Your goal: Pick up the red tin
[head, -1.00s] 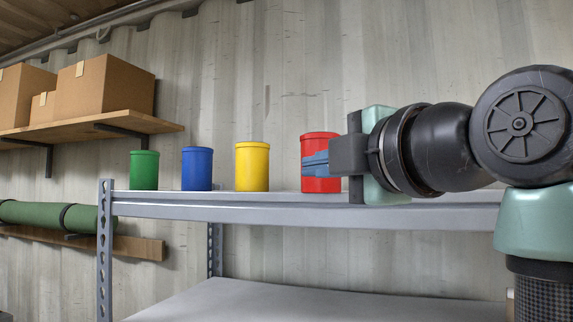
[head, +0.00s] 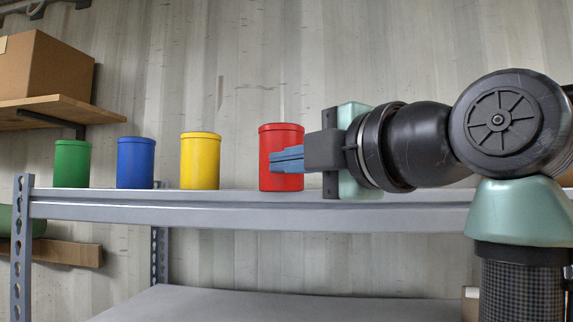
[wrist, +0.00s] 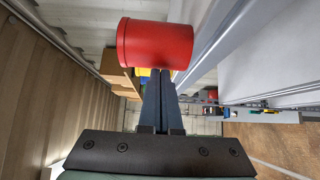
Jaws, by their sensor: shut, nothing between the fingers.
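The red tin (head: 280,150) stands upright on the top shelf of the grey rack, rightmost in the row of tins. My gripper (head: 272,161) is shut and empty, its blue fingers pointing left across the front of the tin in the head view. In the wrist view the red tin (wrist: 155,44) appears beyond the tips of the shut fingers (wrist: 160,75). Whether the fingertips touch the tin cannot be told.
A yellow tin (head: 200,162), a blue tin (head: 135,164) and a green tin (head: 71,165) stand left of the red one on the grey shelf (head: 230,208). A cardboard box (head: 40,70) sits on a wooden shelf at left. A corrugated wall is behind.

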